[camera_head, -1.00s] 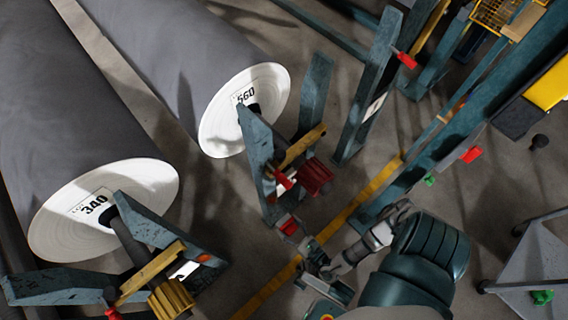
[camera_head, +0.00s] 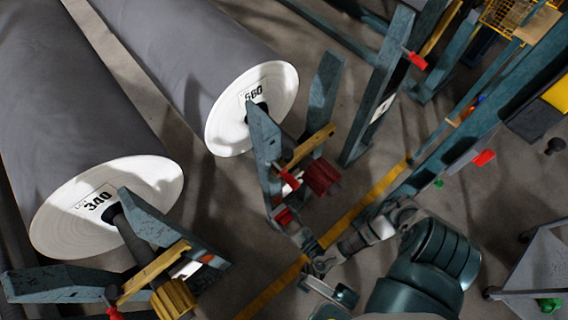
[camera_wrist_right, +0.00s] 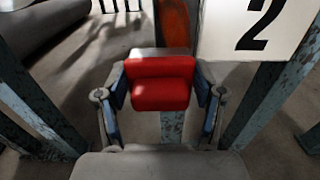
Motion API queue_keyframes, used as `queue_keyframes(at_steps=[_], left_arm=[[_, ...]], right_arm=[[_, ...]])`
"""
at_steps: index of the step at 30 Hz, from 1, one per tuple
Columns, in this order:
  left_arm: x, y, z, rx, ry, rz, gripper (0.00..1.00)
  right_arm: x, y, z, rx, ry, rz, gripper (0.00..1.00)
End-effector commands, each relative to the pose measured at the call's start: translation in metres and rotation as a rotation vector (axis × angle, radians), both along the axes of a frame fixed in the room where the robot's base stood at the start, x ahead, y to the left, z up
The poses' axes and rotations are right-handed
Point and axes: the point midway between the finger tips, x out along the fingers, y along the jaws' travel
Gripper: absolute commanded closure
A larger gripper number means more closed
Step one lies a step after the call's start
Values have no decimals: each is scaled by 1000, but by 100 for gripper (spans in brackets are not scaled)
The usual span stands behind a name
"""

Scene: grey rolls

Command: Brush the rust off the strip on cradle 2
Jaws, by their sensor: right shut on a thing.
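My right gripper (camera_head: 292,222) reaches to the foot of a blue-grey cradle upright (camera_head: 264,150) in the head view. In the right wrist view the gripper (camera_wrist_right: 161,92) is shut on a red block-shaped brush (camera_wrist_right: 160,85), held between its two fingers. An orange-brown rusty strip (camera_wrist_right: 173,25) stands just beyond the brush, beside a white plate marked 2 (camera_wrist_right: 255,30). My left gripper is out of view.
Grey rolls with white ends marked 560 (camera_head: 252,108) and 340 (camera_head: 107,207) lie at the left. A yellow floor line (camera_head: 366,202) runs beneath my right arm. Blue-grey frames (camera_head: 460,130) stand at the right. A grey trolley (camera_head: 540,262) stands at lower right.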

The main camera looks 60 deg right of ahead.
Motion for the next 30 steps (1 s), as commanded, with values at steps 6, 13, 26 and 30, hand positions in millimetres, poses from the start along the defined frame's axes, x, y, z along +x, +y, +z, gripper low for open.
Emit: queue_keyframes(at_steps=[6, 13, 26, 30], left_arm=[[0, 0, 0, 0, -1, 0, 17], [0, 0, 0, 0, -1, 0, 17], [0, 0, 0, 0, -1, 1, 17], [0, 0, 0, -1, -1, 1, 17]], right_arm=[[0, 0, 0, 1, 0, 0, 60], [4, -1, 0, 1, -1, -1, 60], [12, -3, 0, 1, -1, 0, 60], [15, -3, 0, 1, -1, -1, 60]])
